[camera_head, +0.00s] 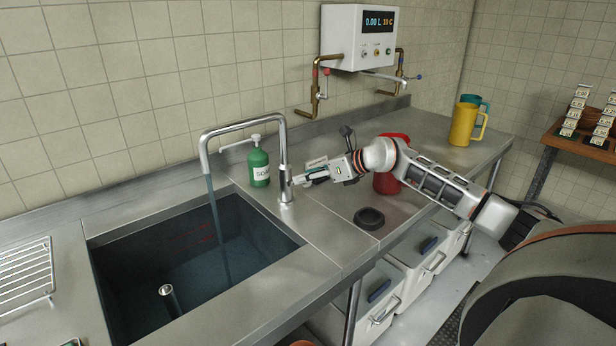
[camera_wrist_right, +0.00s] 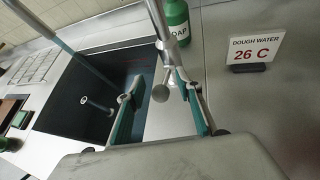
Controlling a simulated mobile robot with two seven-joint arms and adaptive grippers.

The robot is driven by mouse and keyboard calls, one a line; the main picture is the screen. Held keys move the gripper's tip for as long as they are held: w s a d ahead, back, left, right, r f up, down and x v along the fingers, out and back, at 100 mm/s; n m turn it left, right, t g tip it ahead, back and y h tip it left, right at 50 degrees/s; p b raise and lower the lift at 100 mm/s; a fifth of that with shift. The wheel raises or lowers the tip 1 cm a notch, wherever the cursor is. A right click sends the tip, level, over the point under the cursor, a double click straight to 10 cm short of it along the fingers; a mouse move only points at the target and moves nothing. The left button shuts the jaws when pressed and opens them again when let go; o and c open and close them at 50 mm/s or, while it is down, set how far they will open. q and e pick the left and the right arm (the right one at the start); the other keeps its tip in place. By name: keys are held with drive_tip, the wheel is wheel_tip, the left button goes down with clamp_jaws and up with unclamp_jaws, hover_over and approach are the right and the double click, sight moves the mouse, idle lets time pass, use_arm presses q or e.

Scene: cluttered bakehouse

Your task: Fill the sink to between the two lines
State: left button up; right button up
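The sink (camera_head: 262,226) is a dark basin in the steel counter. Faint red lines (camera_head: 196,237) mark its back wall. A stream of water (camera_head: 218,225) falls from the tap (camera_head: 240,124) into it. Bluish water seems to lie low in the basin, below the lines; its exact level is hard to tell. A short upright pipe (camera_head: 168,298) stands in the basin. My right gripper (camera_head: 305,178) is at the tap's base. In the wrist view its fingers (camera_wrist_right: 160,108) are apart, with the tap lever's round knob (camera_wrist_right: 160,93) between them, gaps showing on both sides. My left gripper is out of view.
A green soap bottle (camera_head: 259,164) stands behind the tap. A "26 C" dough water sign (camera_wrist_right: 252,52) stands on the counter. A red jug (camera_head: 386,180) is behind my right arm, and a dark ring (camera_head: 369,218) lies in front. A water meter (camera_head: 365,38) hangs on the wall.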

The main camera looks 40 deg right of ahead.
drive_tip(key=shift+s, duration=0.1)
drive_tip(key=v, duration=0.7)
drive_tip(key=shift+r, duration=0.2)
drive_tip(key=shift+s+d, duration=0.1)
idle(6.9)
